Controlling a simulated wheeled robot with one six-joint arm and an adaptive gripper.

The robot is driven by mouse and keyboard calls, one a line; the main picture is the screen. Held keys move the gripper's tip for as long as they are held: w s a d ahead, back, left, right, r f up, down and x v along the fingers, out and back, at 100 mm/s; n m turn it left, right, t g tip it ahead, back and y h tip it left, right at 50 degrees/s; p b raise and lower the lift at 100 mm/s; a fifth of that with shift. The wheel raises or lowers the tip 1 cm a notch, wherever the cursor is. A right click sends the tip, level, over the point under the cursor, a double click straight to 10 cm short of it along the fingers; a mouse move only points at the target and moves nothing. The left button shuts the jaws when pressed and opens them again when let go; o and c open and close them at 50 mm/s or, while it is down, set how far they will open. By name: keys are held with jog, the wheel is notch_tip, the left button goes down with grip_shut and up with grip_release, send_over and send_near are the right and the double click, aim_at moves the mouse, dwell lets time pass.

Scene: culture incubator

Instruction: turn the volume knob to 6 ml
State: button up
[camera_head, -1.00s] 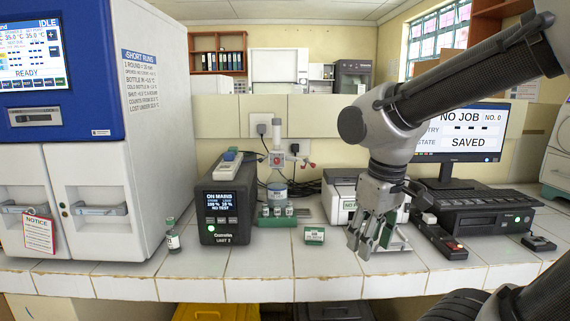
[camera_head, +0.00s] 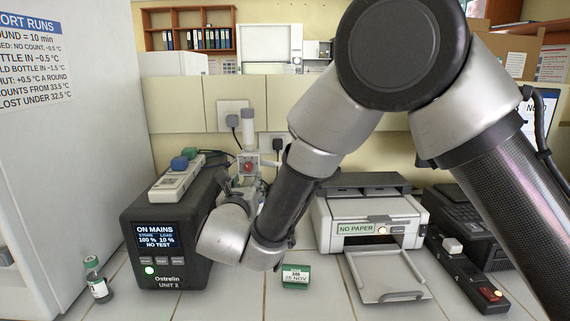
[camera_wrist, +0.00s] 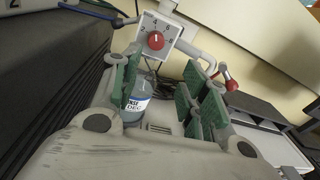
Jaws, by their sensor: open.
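The knob also shows as a small red spot in the head view (camera_head: 248,167). My gripper (camera_wrist: 165,80) is open, its green-padded fingers spread to either side below the dial plate, apart from the knob. A bottle (camera_wrist: 136,106) with a blue and white label stands below the dial, seen between the fingers. In the head view my wrist partly hides the dispenser.
A black power unit (camera_head: 165,238) stands left of my wrist. A printer (camera_head: 365,215) with its tray (camera_head: 388,278) out stands right. A small green-and-white date block (camera_head: 296,276) and a vial (camera_head: 96,282) are on the tiled bench. Cables hang behind the dispenser.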

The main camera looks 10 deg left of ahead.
aim_at(248, 169)
jog(key=shift+n+y, duration=0.5)
jog(key=shift+n, duration=0.3)
jog(key=w, duration=0.2)
jog(key=w+a, duration=0.1)
jog(key=w, duration=0.2)
jog(key=w+a+r, duration=0.1)
jog(key=w, duration=0.1)
jog(key=shift+w+a, duration=0.15)
jog(key=shift+c, duration=0.3)
grip_shut()
